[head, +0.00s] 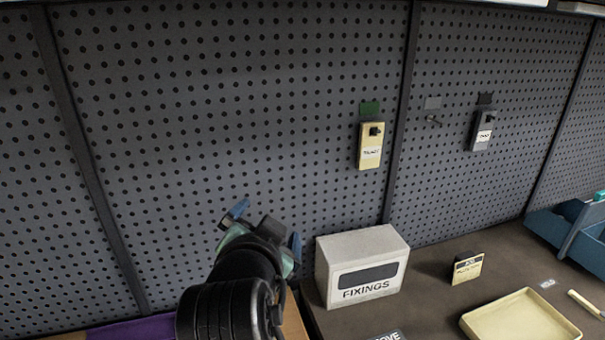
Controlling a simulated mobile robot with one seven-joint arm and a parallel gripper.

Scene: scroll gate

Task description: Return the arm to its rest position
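My gripper (266,227) is in the lower middle of the head view, at the end of my black arm. It points away from the camera toward the pegboard (230,120). Its two blue fingertips are spread apart, one to the left and one to the right. I see nothing held between them, though the gripper body hides part of that gap. The gripper is left of the white FIXINGS box (362,262) and appears apart from it.
A yellow tag (370,150) and a grey tag (482,132) hang on the pegboard, with a bare hook (434,120) between them. Purple material (130,330) lies lower left.

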